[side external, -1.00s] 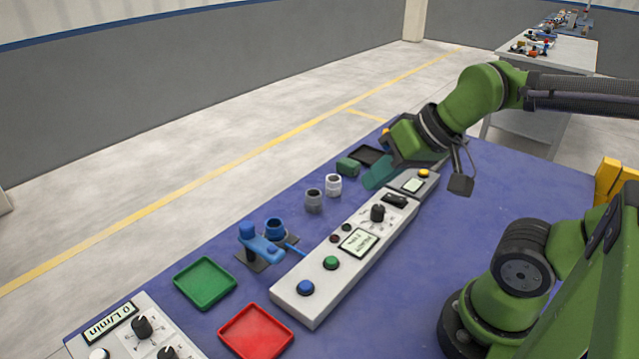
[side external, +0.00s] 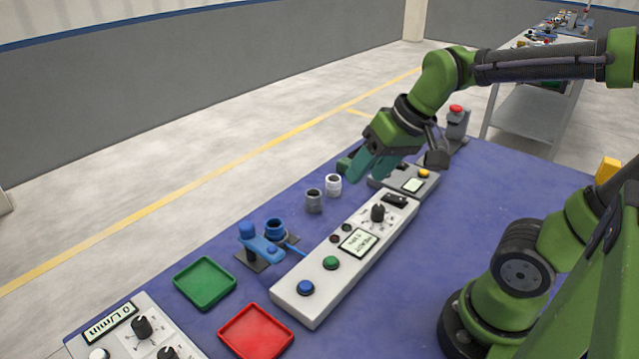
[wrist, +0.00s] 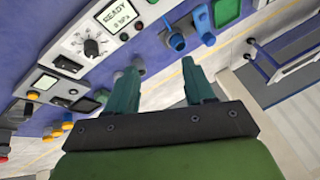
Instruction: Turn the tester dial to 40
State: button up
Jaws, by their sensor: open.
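The tester is a long white panel (side external: 318,296) with a READY display (side external: 359,242), a green button (side external: 331,263) and a blue button (side external: 306,287). Its black dial (side external: 378,212) is near the far end; the dial also shows in the wrist view (wrist: 92,48), upper left, with scale marks around it. The setting the dial points to is too small to read. My gripper (side external: 368,166), with teal fingers, is above the far end of the table, beyond the dial and apart from it. It is open and empty in the wrist view (wrist: 161,78).
A small box with a yellow button (side external: 424,173) sits by the panel's far end, and a red-topped button post (side external: 456,120) stands behind. Grey (side external: 314,201) and white (side external: 333,185) pipe pieces, a blue fixture (side external: 262,247), and green (side external: 204,283) and red (side external: 256,332) trays lie left of the panel.

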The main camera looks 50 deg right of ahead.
jog(key=w+d+n+g, duration=0.1)
jog(key=d, duration=0.1)
jog(key=w+d+f+n, duration=0.1)
jog(key=d, duration=0.1)
jog(key=w+d+n+g, duration=0.1)
jog(key=d, duration=0.1)
jog(key=shift+w+d+f+g+h, duration=0.2)
jog(key=shift+d+f+g+h, duration=0.1)
jog(key=shift+f+h, duration=0.1)
jog(key=n+g, duration=0.3)
jog(key=n, duration=0.5)
send_over(379, 207)
jog(key=shift+h, duration=0.4)
notch_tip(379, 207, down, 16)
jog(key=shift+f, duration=0.2)
jog(key=c, duration=1)
jog(key=shift+m, duration=0.3)
